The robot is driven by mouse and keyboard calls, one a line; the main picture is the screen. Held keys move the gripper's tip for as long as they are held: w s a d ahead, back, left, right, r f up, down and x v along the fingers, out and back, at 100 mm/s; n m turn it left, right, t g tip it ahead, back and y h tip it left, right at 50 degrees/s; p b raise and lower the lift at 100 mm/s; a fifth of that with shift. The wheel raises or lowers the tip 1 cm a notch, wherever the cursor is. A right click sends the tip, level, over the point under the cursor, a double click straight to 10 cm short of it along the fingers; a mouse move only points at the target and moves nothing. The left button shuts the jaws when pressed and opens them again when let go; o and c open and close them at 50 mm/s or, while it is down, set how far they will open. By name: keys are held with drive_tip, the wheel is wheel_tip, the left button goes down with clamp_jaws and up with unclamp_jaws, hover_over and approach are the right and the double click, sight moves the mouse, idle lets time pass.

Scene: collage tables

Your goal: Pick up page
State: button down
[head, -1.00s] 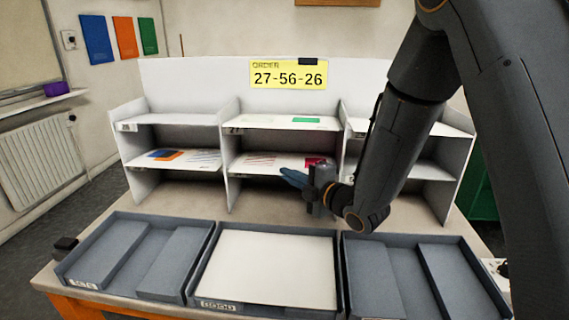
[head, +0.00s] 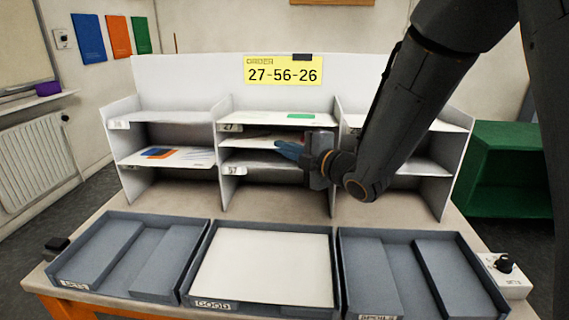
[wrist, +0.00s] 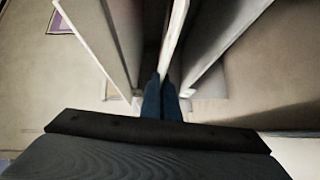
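The page (head: 252,143) is a thin pale sheet with coloured marks in the middle column of the shelf unit. It is raised a little above the lower shelf, which shows bare below it. My gripper (head: 287,150) is at the page's front right edge, its blue fingers closed on it. In the wrist view the blue fingertips (wrist: 162,96) are close together with the page's pale edge (wrist: 176,32) running in between them. The page's right part is hidden behind my gripper.
The shelf unit's dividers (head: 222,165) stand close on both sides. Another sheet with a green mark (head: 301,116) lies on the shelf above. In front are three grey trays; the middle tray (head: 328,270) holds a blank white sheet (head: 262,268). A control box (head: 505,285) stands at right.

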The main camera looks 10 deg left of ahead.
drive_tip(key=s+p, duration=0.1)
drive_tip(key=s, duration=1)
drive_tip(key=shift+s+d, duration=0.25)
drive_tip(key=shift+s, duration=0.05)
drive_tip(key=shift+s+p, duration=0.1)
drive_tip(key=shift+p, duration=0.3)
